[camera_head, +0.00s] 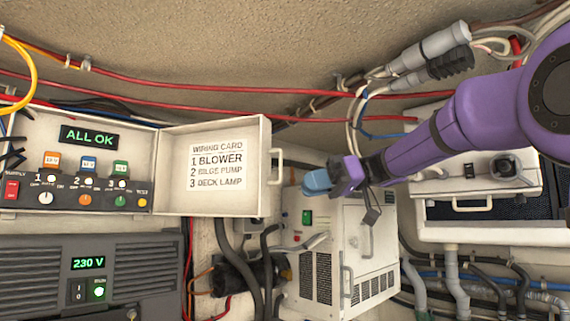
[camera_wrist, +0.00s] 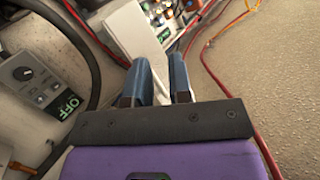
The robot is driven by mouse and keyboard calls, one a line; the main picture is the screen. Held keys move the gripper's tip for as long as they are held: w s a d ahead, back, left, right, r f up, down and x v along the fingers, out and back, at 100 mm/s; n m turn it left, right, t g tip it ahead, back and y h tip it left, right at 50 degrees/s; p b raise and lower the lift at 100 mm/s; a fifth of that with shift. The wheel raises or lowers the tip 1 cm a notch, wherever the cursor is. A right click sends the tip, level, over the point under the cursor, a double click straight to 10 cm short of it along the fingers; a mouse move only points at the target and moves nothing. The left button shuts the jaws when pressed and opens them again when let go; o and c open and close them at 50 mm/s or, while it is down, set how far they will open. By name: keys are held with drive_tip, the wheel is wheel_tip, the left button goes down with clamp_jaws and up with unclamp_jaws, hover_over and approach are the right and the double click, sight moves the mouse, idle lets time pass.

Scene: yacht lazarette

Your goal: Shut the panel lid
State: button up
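The panel lid (camera_head: 207,199) is a white door standing open, swung out to the right of the control panel (camera_head: 105,150). Its inner face carries a wiring card listing BLOWER, BILGE PUMP and DECK LAMP. A pale handle (camera_head: 276,165) is at its right edge. The panel shows "ALL OK" above several knobs. My gripper (camera_head: 312,182) is to the right of the lid, apart from its handle in the head view. In the wrist view, my gripper (camera_wrist: 160,68) has its two blue fingers apart with nothing held. The lid (camera_wrist: 130,30) shows beyond the fingertips there.
A white cabinet (camera_head: 355,250) stands below my gripper. A grey "230 V" unit (camera_head: 60,285) is under the panel. Red cables (camera_head: 230,88) run along the wall above, and dark hoses (camera_head: 235,262) hang below the lid. A black cable (camera_wrist: 75,40) passes left of my fingers.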

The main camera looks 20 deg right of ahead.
drive_tip(key=w+d+r+n+y, duration=0.3)
drive_tip(key=w+r+n, duration=0.1)
drive_tip(key=r, duration=0.1)
drive_tip(key=a, duration=0.7)
drive_tip(key=shift+w+a, duration=0.2)
drive_tip(key=shift+a, duration=0.05)
clamp_jaws()
